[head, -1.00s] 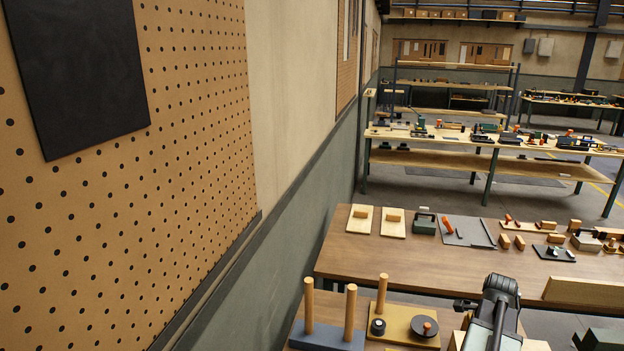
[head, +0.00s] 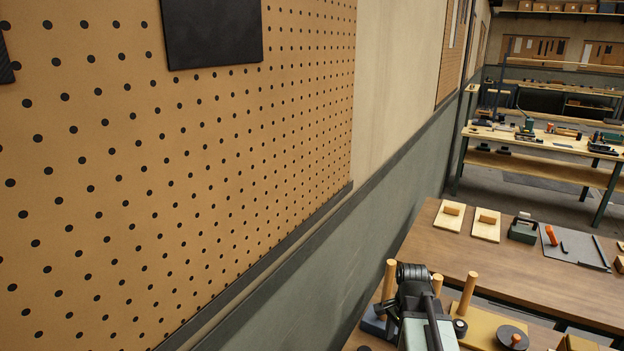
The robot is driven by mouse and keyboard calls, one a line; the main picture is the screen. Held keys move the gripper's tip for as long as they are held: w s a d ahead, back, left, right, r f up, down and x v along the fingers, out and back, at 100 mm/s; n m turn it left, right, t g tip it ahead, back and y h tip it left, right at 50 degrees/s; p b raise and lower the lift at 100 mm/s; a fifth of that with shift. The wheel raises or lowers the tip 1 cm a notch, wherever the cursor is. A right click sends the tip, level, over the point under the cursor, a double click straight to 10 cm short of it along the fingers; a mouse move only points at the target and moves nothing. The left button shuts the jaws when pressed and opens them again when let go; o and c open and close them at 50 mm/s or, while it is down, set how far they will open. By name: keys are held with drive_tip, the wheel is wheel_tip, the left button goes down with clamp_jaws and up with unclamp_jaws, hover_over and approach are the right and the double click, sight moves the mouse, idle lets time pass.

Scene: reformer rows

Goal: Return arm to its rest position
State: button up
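My arm (head: 420,305) shows at the bottom of the head view, a dark joint with a pale link below it. It stands in front of a bench with wooden pegs and partly hides them. My gripper cannot be made out in this view, so its fingers and anything in them are hidden.
A pegboard wall (head: 180,190) with a black panel (head: 212,32) fills the left. A wooden peg (head: 467,294) and a yellow board (head: 483,328) are beside my arm. A brown workbench (head: 500,275) lies beyond, holding wooden blocks and a green box (head: 523,230). More benches stand farther back.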

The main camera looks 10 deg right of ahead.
drive_tip(key=a+f+n+b, duration=0.1)
drive_tip(key=a+f+n, duration=0.1)
drive_tip(key=a+n, duration=1.2)
drive_tip(key=shift+s+f+b, duration=0.2)
drive_tip(key=shift+s+b, duration=0.1)
drive_tip(key=shift+s, duration=0.15)
